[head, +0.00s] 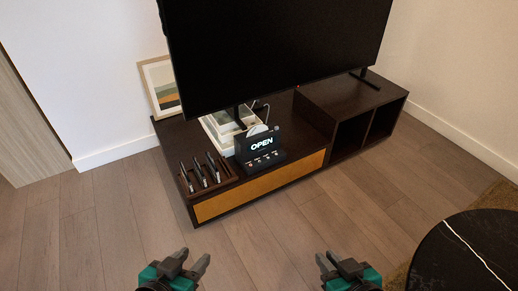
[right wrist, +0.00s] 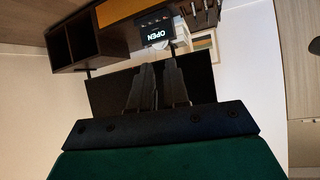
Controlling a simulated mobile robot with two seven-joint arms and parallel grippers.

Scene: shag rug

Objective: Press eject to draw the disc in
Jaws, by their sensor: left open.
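A small black disc player (head: 263,147) with white "OPEN" lettering stands on the low dark cabinet. A pale disc (head: 257,130) shows at its top edge; how far it sits in the player is too small to tell. A row of small buttons (head: 264,158) runs along its front base; which one is eject is unreadable. The player also shows upside down in the right wrist view (right wrist: 155,33). My left gripper (head: 194,257) is open and empty, in front of the cabinet. My right gripper (head: 325,257) is empty, its fingers close together. Both are well apart from the player.
A large TV (head: 275,50) stands behind and over the player. A dark round table (head: 465,255) is at lower right. Floor before the cabinet is clear.

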